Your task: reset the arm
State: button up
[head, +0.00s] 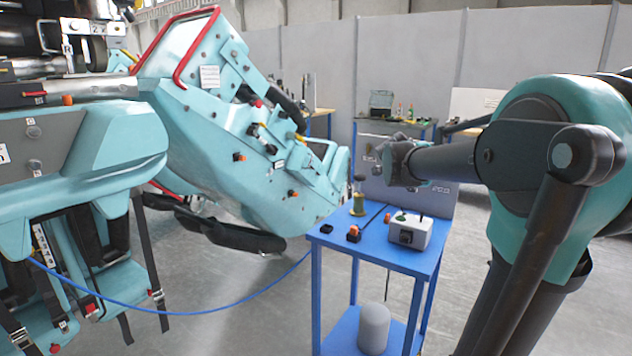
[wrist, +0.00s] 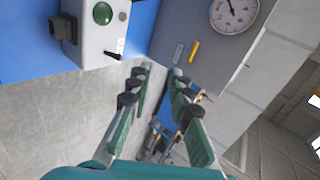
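My arm reaches in from the right of the head view. My gripper (head: 388,160) is small there, above and behind the blue table, in front of a grey panel (head: 446,197). In the wrist view my gripper (wrist: 161,73) shows two green fingers with dark joints. There is a gap between the fingertips and nothing is held. The gripper is apart from the white box (wrist: 98,32), which has a green button and a black lever.
The blue table (head: 432,262) carries the white box (head: 411,231), a yellow-green spool-like item (head: 357,204) and small orange and black parts. A grey cylinder (head: 374,328) stands on its lower shelf. A large teal coaster car (head: 200,110) fills the left. A blue cable (head: 200,312) hangs low.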

jog(key=s+a+f+n+g+y, duration=0.1)
jog(key=s+a+f+n+y, duration=0.1)
jog(key=s+f+n, duration=0.6)
jog(key=s+a+f+n+g+y, duration=0.2)
jog(key=s+a+f+n, duration=0.3)
jog(key=s+f+n, duration=0.3)
jog(key=s+a+f+n+g+y, duration=0.2)
jog(key=s+a+f+n, duration=0.2)
jog(key=s+f+n, duration=0.3)
jog(key=s+f, duration=0.5)
jog(key=s, duration=0.3)
jog(key=shift+f+n, duration=0.35)
jog(key=shift+n, duration=0.05)
jog(key=shift+o, duration=0.3)
